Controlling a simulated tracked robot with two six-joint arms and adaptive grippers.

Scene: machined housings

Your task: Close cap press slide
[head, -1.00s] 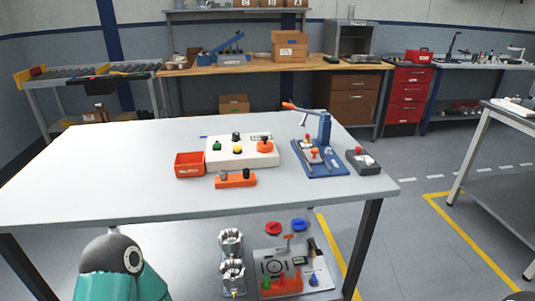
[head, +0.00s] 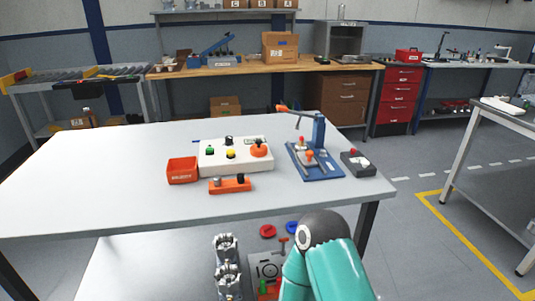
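A blue press (head: 319,132) stands at the right end of the table's far half, with an upright column and a lever with an orange tip reaching left. On its blue base plate (head: 322,173) sits a light slide part (head: 302,158) with orange-red knobs. The slide's exact position on its rails is too small to tell. A teal and dark arm link of mine (head: 325,262) shows at the bottom, in front of the table edge.
Left of the press are a white control box (head: 210,164), a red bin (head: 182,170) and an orange block (head: 222,186). A dark switch box (head: 357,168) stands close right of the press. The table's left half is clear.

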